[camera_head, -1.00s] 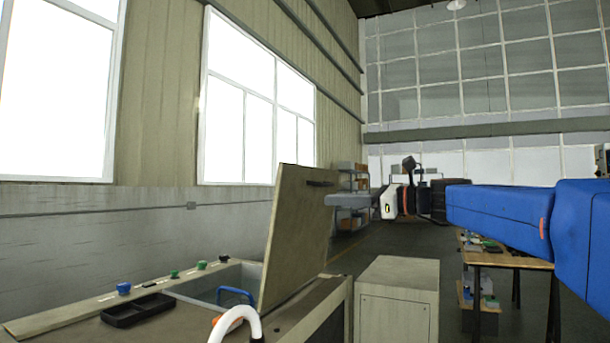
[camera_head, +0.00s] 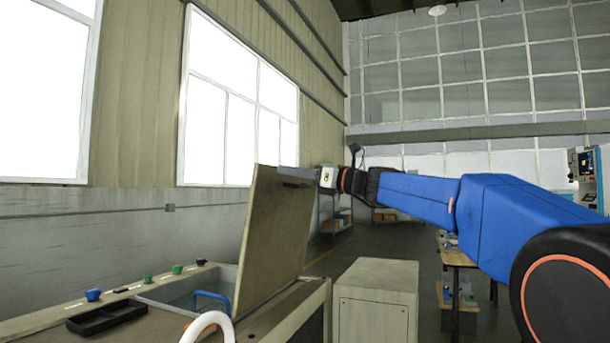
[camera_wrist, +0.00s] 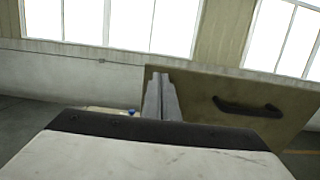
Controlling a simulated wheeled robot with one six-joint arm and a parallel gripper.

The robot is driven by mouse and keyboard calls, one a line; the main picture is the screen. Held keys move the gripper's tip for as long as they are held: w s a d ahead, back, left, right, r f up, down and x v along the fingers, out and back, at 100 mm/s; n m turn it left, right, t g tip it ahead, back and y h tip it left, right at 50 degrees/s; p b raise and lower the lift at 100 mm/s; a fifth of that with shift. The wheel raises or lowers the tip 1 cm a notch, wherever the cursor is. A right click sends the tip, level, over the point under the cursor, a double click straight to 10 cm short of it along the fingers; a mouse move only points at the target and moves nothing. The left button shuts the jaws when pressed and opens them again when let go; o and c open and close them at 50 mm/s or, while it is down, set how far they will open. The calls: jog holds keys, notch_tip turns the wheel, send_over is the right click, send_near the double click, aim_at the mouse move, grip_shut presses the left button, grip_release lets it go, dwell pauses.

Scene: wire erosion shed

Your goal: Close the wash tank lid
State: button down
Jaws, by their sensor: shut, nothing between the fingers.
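The wash tank lid (camera_head: 275,236) stands open and nearly upright on the tank, in the head view. Its dark handle (camera_wrist: 245,107) shows on the lid's outer face in the wrist view, to the right of my fingers. The lid (camera_wrist: 210,100) fills the right middle there. The wash tank (camera_head: 172,297) is open below, with a blue hooped item (camera_head: 212,297) in its opening. My gripper (camera_wrist: 162,84) is shut and empty. In the head view my gripper (camera_head: 290,172) is at the lid's upper right edge; I cannot tell whether it touches.
A black tray (camera_head: 106,318) and several coloured knobs (camera_head: 94,295) sit on the tank's top. A white curved pipe (camera_head: 208,322) rises in front. A grey cabinet (camera_head: 375,300) stands to the right, and a wooden-topped table (camera_head: 457,256) beyond it.

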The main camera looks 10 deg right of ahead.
aim_at(265, 167)
jog(key=x, duration=0.4)
jog(key=shift+w+a, duration=0.1)
dwell(0.3)
